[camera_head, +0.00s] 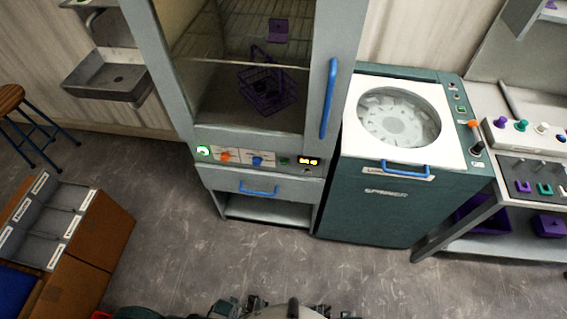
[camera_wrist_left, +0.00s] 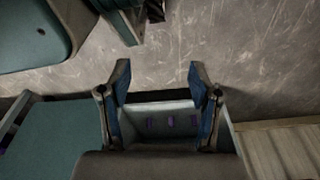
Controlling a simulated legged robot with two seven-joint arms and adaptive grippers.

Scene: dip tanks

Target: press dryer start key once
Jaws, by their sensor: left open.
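The dryer (camera_head: 186,105) is a tall grey cabinet with a glass door and a blue vertical handle (camera_head: 328,98). Its control strip below the door has a lit green round button (camera_head: 203,151), an orange knob (camera_head: 225,156), a blue knob (camera_head: 257,161), a small green key (camera_head: 284,161) and a lit display (camera_head: 308,161). The labels are too small to read, so I cannot tell which is the start key. My left gripper (camera_wrist_left: 160,86) is open and empty in the left wrist view, away from the dryer panel. I cannot make out my right gripper.
A purple basket (camera_head: 268,92) sits inside the dryer. A green spinner (camera_head: 385,212) stands to its right, beside a bench with coloured knobs (camera_head: 521,126). The floor (camera_head: 190,255) before the dryer is clear.

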